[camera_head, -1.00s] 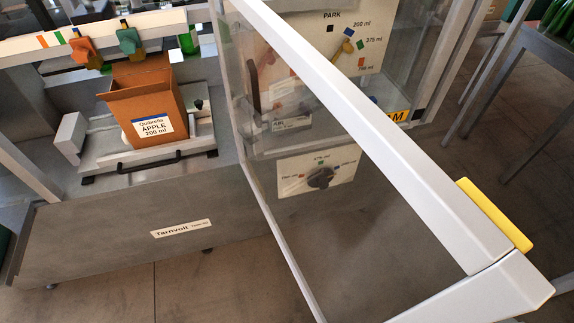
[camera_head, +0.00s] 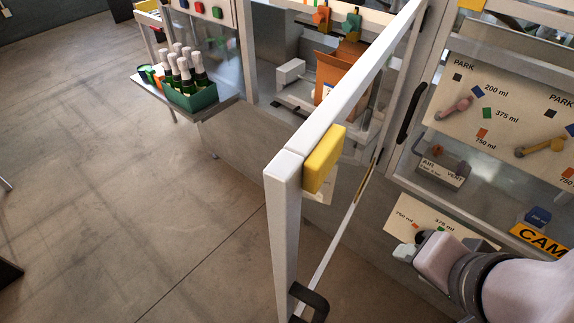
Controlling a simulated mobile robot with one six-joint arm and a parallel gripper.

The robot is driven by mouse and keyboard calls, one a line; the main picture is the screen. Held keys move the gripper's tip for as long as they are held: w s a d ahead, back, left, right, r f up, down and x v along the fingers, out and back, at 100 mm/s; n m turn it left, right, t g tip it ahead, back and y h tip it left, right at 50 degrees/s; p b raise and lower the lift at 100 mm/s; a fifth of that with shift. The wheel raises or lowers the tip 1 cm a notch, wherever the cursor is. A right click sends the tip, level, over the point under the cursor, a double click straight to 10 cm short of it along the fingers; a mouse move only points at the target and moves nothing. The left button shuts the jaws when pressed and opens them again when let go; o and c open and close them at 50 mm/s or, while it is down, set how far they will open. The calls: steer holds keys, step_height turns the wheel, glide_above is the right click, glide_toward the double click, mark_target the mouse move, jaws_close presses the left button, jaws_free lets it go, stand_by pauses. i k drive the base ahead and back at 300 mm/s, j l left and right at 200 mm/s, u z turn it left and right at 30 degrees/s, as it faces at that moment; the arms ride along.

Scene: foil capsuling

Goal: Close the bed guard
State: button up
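The bed guard (camera_head: 345,95) is a clear panel in a white frame, standing open and swung out from the machine, seen nearly edge-on. A yellow block (camera_head: 324,158) sits near its free top corner, and a black handle (camera_head: 309,298) shows low on its free edge. Behind it, the bed holds an open brown carton (camera_head: 330,68), partly hidden by the frame. My gripper (camera_head: 405,251) is at the lower right, to the right of the guard and apart from it, in front of the lower dial panel. Its fingers are mostly hidden by its own body.
A neighbouring clear panel with a black handle (camera_head: 411,113) covers control plates with coloured marks. A yellow CAM label (camera_head: 540,238) is at the right. A side shelf (camera_head: 205,108) carries a green crate (camera_head: 193,98) of bottles. The floor at left is clear.

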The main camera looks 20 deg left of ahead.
mark_target(306, 160)
steer(key=l+u, duration=0.15)
steer(key=u, duration=0.25)
steer(key=l+u, duration=0.2)
steer(key=u, duration=0.2)
steer(key=k+j+z, duration=0.1)
steer(key=k+z, duration=0.6)
